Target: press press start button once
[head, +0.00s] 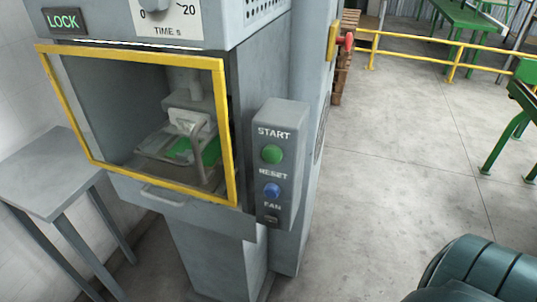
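The press (225,72) is a grey machine on the left side of the head view. On its right front corner is a grey control box (280,120). The green round start button (271,154) is on this box under the word START. A blue round reset button (271,190) is below it, and a small dark fan switch (271,218) is at the bottom. The yellow-framed door (228,130) covers the press chamber, with green and grey parts visible inside. Neither gripper is in view.
A grey side table (45,180) stands left of the press. Yellow railings (400,44) and green benches (470,15) are at the back right. The concrete floor (390,150) right of the press is clear. A lock sign (64,20) is lit above the door.

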